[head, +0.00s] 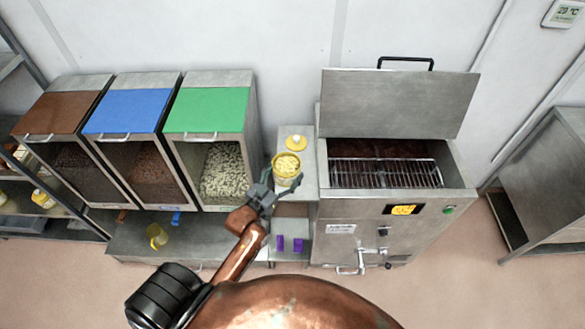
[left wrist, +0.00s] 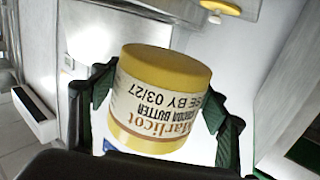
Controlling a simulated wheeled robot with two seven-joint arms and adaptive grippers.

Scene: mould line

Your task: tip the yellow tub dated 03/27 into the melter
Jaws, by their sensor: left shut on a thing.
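The yellow tub (head: 286,167) is in my left gripper (head: 276,187), in front of the narrow metal stand. Its top is open and pale yellow pieces show inside. In the left wrist view the tub (left wrist: 158,95) sits between both fingers (left wrist: 155,110), and its label reads cocoa butter, use by 03/27, upside down in the picture. The tub looks about upright. The melter (head: 380,215) stands to its right with its lid (head: 398,103) raised. A wire grate (head: 385,173) lies over dark contents in its opening. My right gripper is not in view.
A yellow lid with a white knob (head: 296,143) lies on the metal stand (head: 306,190) behind the tub. Three bins with brown, blue and green (head: 207,110) tops stand left. A clear yellowish cup (head: 157,236) and purple blocks (head: 289,244) are lower down. The melter front has a tap (head: 358,262).

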